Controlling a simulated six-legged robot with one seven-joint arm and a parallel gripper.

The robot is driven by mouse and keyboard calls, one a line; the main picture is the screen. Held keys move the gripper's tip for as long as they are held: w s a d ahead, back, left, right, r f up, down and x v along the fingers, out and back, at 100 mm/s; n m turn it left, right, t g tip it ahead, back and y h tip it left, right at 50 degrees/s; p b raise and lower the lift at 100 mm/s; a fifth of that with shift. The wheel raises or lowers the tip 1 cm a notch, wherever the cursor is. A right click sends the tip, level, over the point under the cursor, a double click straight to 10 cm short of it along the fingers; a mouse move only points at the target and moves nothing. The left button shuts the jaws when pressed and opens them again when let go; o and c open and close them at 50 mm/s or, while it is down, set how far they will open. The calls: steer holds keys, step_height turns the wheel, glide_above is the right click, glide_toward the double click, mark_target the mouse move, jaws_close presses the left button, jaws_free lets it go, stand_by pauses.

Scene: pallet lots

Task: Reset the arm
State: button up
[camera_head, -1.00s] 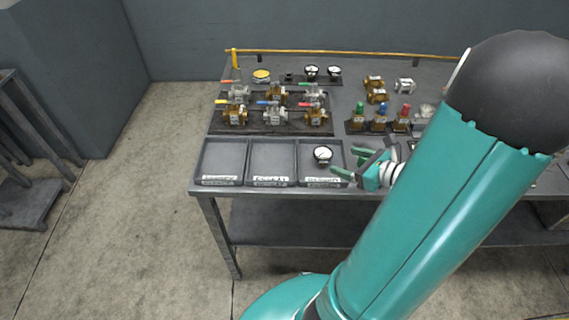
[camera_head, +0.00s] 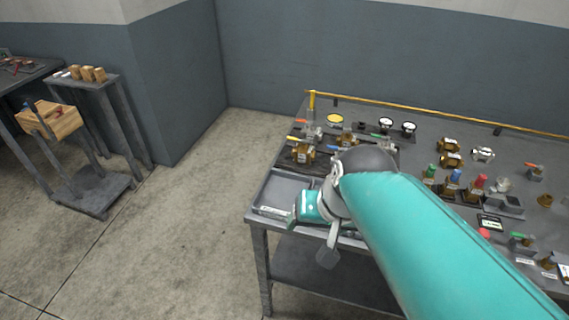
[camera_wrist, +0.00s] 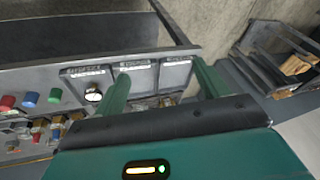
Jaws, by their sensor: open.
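My gripper shows in the wrist view (camera_wrist: 163,82) with its two green fingers spread wide apart and nothing between them. Behind the fingers are three labelled grey trays (camera_wrist: 135,72) along the bench edge. A round white-faced gauge (camera_wrist: 93,95) sits in the left tray of that view, outside the fingers. In the head view my teal arm reaches in from the lower right and folds down over the bench's near left corner. It hides most of the trays; the leftmost tray (camera_head: 268,192) shows partly. The fingers are hard to make out there.
The grey workbench (camera_head: 330,270) holds several valves (camera_head: 302,153), gauges (camera_head: 386,124) and coloured-top parts (camera_head: 453,182). A yellow rail (camera_head: 420,115) runs along its back. A small stand (camera_head: 85,85) and a wooden crate (camera_head: 52,120) are at left. The floor between is clear.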

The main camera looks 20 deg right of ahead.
steer(key=r+n, duration=0.1)
steer(key=a+r+n+t, duration=0.1)
steer(key=r+n+h, duration=0.1)
steer(key=shift+s+a+r+n+t, duration=0.1)
steer(key=shift+s+a+n+t, duration=0.1)
steer(key=shift+s+n+t, duration=0.15)
stand_by(0.9)
